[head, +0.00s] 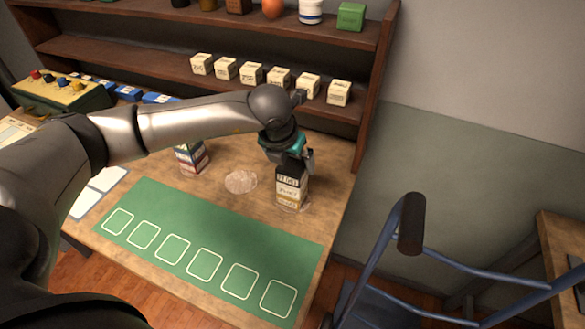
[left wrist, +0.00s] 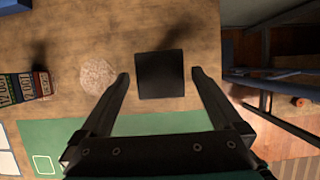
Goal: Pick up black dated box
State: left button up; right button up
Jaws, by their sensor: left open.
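The black dated box (head: 288,180) is the top of a small stack on the wooden table, with a white box (head: 289,191) and a tan box (head: 286,201) under it. Its dark square top (left wrist: 160,78) faces up in the left wrist view. My left gripper (head: 298,160) is just above the stack, pointing down. In the left wrist view its open fingers (left wrist: 161,73) stand on either side of the black box with a gap on each side. My right gripper is not in view.
A second stack of coloured boxes (head: 191,158) stands to the left, with a pale round patch (head: 241,182) between the stacks. A green mat (head: 190,235) with several outlined squares lies in front. A shelf (head: 170,60) holds several cream boxes behind. A blue-framed cart (head: 440,260) stands at right.

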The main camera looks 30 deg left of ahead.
pick_arm(q)
jog(key=shift+x, duration=1.2)
jog(key=shift+c, duration=0.2)
jog(key=c, duration=1.3)
jog(key=shift+r, duration=0.15)
